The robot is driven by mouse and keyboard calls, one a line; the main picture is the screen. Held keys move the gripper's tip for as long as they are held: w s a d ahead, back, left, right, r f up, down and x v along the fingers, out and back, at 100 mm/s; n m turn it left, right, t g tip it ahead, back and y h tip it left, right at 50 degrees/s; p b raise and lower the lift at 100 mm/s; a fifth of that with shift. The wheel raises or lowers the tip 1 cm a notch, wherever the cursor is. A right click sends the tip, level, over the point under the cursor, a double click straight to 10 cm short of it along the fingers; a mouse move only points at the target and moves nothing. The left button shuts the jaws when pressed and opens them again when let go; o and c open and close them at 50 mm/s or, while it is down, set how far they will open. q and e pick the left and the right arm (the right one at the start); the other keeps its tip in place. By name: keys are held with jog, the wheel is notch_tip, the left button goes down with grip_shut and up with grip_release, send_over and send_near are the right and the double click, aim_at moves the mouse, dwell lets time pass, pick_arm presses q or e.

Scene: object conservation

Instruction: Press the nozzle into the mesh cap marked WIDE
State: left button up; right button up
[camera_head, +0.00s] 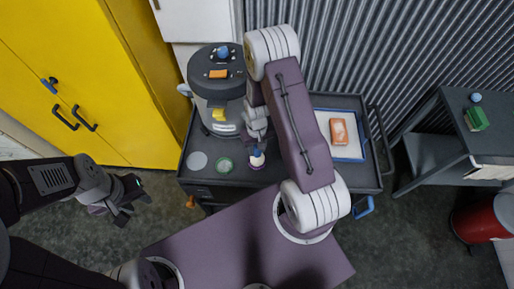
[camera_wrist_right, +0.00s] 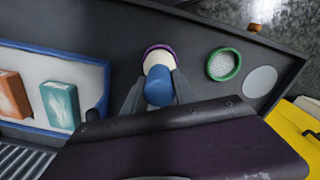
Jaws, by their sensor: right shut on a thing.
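The nozzle (camera_wrist_right: 159,86), blue on top with a white body, is held in my right gripper (camera_wrist_right: 157,92), which is shut on it. It also shows in the head view (camera_head: 257,155). A purple ring (camera_wrist_right: 158,48) surrounds its lower end; I cannot tell whether the nozzle sits in it or hovers over it. A green-rimmed mesh cap (camera_head: 225,165) lies to its left on the cart top in the head view, and in the wrist view (camera_wrist_right: 224,64). No WIDE marking is readable. My left gripper (camera_head: 131,205) is empty and open, off the cart's left side.
A grey disc (camera_head: 197,161) lies left of the green cap on the dark cart (camera_head: 286,178). A large grey canister (camera_head: 217,85) stands behind. A blue-edged white tray (camera_head: 352,156) with an orange block (camera_head: 338,132) is at right. A yellow cabinet (camera_head: 90,80) stands left.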

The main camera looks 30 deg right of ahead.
jog(key=shift+f, duration=0.15)
jog(key=shift+f+b, duration=0.4)
jog(key=shift+b, duration=0.05)
dwell(0.3)
jog(key=shift+f, duration=0.3)
jog(key=shift+f+b, duration=0.2)
jog(key=shift+b, duration=0.15)
dwell(0.5)
jog(key=shift+r, duration=0.1)
dwell(0.5)
jog(key=o, duration=1.3)
jog(key=shift+c, duration=0.2)
